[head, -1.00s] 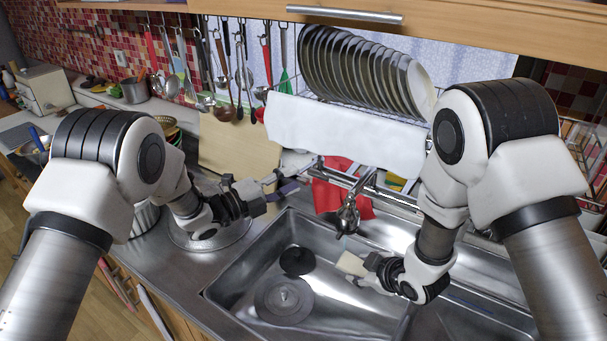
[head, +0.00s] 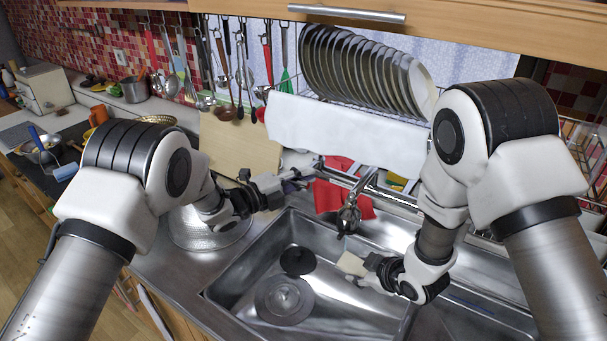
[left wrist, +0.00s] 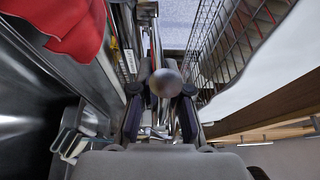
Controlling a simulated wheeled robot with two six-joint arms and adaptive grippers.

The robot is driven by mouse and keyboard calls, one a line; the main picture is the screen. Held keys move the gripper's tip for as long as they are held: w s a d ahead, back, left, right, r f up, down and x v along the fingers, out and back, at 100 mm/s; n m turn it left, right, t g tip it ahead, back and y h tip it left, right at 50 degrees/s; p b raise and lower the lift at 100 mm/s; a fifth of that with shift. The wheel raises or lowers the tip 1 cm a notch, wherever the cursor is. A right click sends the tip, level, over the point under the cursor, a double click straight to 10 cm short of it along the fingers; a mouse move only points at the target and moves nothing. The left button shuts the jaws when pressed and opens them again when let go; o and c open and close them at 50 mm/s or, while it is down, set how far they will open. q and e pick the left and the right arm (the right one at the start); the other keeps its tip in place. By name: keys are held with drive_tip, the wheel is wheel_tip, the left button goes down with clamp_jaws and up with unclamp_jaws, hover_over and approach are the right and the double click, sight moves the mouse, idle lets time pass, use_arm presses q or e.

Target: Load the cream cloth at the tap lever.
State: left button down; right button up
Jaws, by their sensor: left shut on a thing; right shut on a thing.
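The cream cloth (head: 352,263) is a small pale piece held in my right gripper (head: 368,266), over the sink just below the tap spout (head: 348,218). The right gripper is shut on it and hides part of it. My left gripper (head: 292,178) is at the left end of the tap, behind the sink's back rim. In the left wrist view, its dark fingers (left wrist: 160,108) stand either side of the tap lever (left wrist: 165,83), whose round knob shows between them. The left gripper is shut on the lever. I cannot make out any water at the spout.
The steel sink (head: 230,285) holds a dark round lid (head: 284,300) and a smaller black piece (head: 297,260). A plate rack (head: 365,75) and a white towel (head: 345,135) are above the tap. Utensils hang at the left.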

use_arm(q)
drive_tip(key=shift+w+r, duration=0.1)
drive_tip(key=shift+r, duration=0.05)
drive_tip(key=c, duration=1.4)
unclamp_jaws()
drive_tip(key=shift+o, duration=1.1)
drive_tip(key=shift+a, duration=0.1)
drive_tip(key=shift+a, duration=0.1)
drive_tip(key=v, duration=1.2)
